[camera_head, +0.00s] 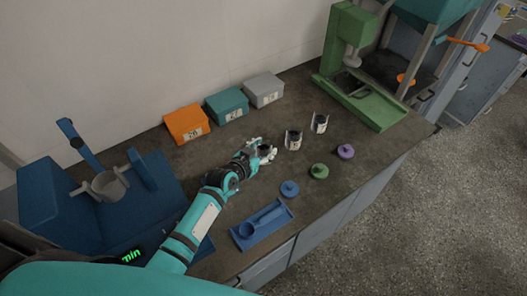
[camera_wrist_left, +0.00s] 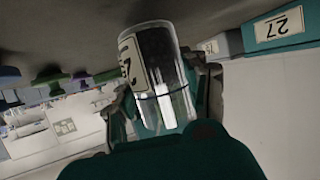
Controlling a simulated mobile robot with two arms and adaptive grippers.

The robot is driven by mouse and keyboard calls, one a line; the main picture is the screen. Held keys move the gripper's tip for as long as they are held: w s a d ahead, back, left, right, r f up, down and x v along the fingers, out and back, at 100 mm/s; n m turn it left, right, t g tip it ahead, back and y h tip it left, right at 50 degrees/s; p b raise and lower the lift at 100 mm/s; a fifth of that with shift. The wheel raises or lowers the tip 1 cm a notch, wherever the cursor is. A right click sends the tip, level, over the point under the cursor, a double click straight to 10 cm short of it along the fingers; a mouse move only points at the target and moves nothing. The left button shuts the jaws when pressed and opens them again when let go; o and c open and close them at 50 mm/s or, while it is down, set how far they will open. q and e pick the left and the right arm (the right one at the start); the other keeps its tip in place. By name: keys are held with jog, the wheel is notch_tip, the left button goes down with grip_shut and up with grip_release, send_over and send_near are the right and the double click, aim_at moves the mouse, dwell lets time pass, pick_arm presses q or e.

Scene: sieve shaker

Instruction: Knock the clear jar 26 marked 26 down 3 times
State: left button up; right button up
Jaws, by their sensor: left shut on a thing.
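A clear jar (camera_head: 266,149) with dark contents is in my left gripper (camera_head: 262,153), above or on the middle of the dark bench. In the left wrist view the same jar (camera_wrist_left: 155,75) sits between the fingers. Its pale label is turned partly away; a 2 shows, but I cannot read the full number. My left gripper (camera_wrist_left: 165,105) is shut on it. I cannot tell whether the jar's base touches the bench. Two similar clear jars, a nearer one (camera_head: 293,139) and a farther one (camera_head: 319,123), stand to its right. My right gripper is not in view.
Blue (camera_head: 289,188), green (camera_head: 319,171) and purple (camera_head: 346,151) lids lie right of the gripper. Orange (camera_head: 186,121), teal (camera_head: 226,101) and grey (camera_head: 263,87) boxes line the wall. A green press (camera_head: 362,100) stands at right, a blue machine (camera_head: 55,205) at left.

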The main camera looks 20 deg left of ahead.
aim_at(267, 140)
pick_arm(q)
notch_tip(267, 140, up, 8)
notch_tip(267, 140, down, 4)
jog(key=b, duration=0.3)
jog(key=shift+f, duration=0.15)
jog(key=shift+f+b, duration=0.65)
jog(key=shift+f, duration=0.1)
